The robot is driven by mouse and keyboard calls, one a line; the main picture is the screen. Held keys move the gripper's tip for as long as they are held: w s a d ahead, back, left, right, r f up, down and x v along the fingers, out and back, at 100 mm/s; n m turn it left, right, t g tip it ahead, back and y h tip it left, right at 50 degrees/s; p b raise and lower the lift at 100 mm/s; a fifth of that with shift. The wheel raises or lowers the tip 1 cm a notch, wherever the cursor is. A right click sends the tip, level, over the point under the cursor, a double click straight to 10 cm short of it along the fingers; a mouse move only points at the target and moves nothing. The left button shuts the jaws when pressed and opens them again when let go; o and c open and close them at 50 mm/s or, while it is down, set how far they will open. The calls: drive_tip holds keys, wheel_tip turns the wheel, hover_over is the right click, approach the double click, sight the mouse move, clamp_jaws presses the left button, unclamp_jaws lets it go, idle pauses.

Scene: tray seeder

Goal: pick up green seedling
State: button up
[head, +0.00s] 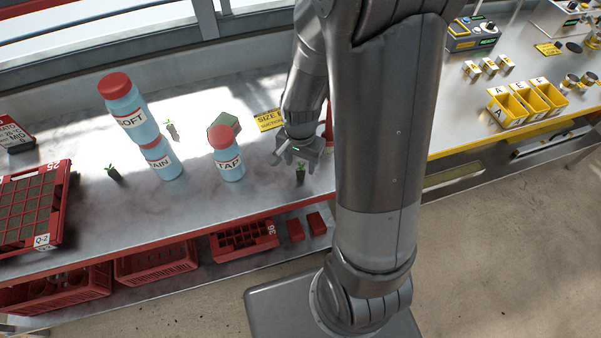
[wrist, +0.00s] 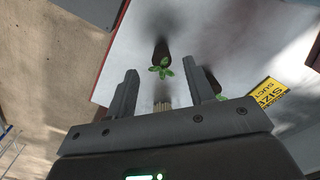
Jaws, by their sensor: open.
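A green seedling (head: 300,173) in a dark plug stands on the bench near its front edge in the head view. My gripper (head: 293,157) is just behind and above it. In the wrist view the seedling (wrist: 162,66) shows beyond the fingertips, roughly centred between them. My gripper (wrist: 163,88) is open, with nothing between its fingers. Another green seedling (head: 113,173) stands at the left of the bench, and a small light-coloured one (head: 171,130) further back. A dark thing with a green leaf (wrist: 220,97) is partly hidden by the right finger in the wrist view.
Blue bottles with red caps, including one marked TAP (head: 228,163), stand left of my gripper. A green-topped block (head: 224,123) and a yellow sign (head: 269,120) lie behind. A red plug tray (head: 35,205) is at far left. Yellow bins (head: 528,105) stand on the right-hand bench.

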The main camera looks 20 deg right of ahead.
sight(301, 171)
drive_tip(key=shift+w+f, duration=0.15)
drive_tip(key=shift+f, duration=2.55)
drive_tip(key=shift+c, duration=0.3)
drive_tip(key=c, duration=1)
drive_tip(key=shift+r, duration=0.1)
